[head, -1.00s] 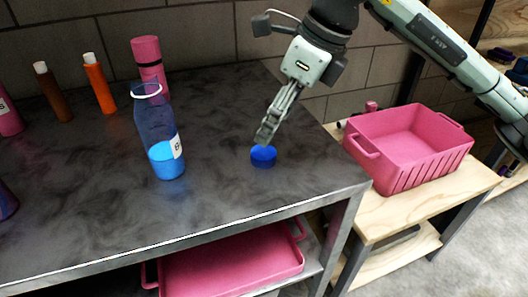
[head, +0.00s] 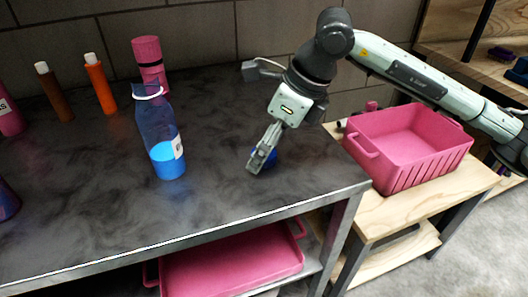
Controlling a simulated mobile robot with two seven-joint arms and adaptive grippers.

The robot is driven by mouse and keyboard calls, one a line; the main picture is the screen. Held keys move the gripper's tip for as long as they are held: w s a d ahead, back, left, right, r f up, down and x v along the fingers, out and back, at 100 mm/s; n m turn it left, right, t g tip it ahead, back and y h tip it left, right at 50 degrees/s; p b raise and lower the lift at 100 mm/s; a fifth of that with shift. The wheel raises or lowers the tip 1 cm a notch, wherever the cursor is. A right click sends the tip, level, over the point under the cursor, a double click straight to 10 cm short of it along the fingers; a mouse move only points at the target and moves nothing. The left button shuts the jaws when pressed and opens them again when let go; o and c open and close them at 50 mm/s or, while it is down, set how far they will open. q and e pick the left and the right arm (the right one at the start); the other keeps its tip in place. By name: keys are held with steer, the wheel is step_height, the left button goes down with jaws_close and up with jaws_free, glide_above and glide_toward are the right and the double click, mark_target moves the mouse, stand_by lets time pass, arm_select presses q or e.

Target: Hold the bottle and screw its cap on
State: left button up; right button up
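The clear blue bottle (head: 163,135) stands upright and uncapped on the dark table, with bright blue liquid in its lower part and a white ring at its neck. The blue cap (head: 271,157) lies on the table to the right of the bottle. My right gripper (head: 259,164) points down at the cap and its fingers cover most of it. I cannot tell whether the fingers are around the cap or in front of it, or whether they are open. My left gripper is not in view.
A pink bottle (head: 150,62), an orange bottle (head: 100,85) and a brown bottle (head: 53,92) stand at the back left. A pink crate (head: 408,146) sits on a wooden bench to the right. The table between bottle and cap is clear.

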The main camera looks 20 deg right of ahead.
steer(key=c, duration=0.9)
steer(key=shift+o, duration=0.2)
steer(key=shift+r, duration=0.35)
step_height(320, 180, up, 4)
steer(key=shift+w+f, duration=0.1)
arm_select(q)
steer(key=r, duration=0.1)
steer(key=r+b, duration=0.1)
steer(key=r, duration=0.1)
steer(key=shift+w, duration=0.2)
arm_select(e)
steer(key=s+a+r, duration=0.3)
steer(key=a+r, duration=0.3)
steer(key=a, duration=0.5)
steer(key=shift+s+r, duration=0.3)
steer(key=shift+s, duration=0.1)
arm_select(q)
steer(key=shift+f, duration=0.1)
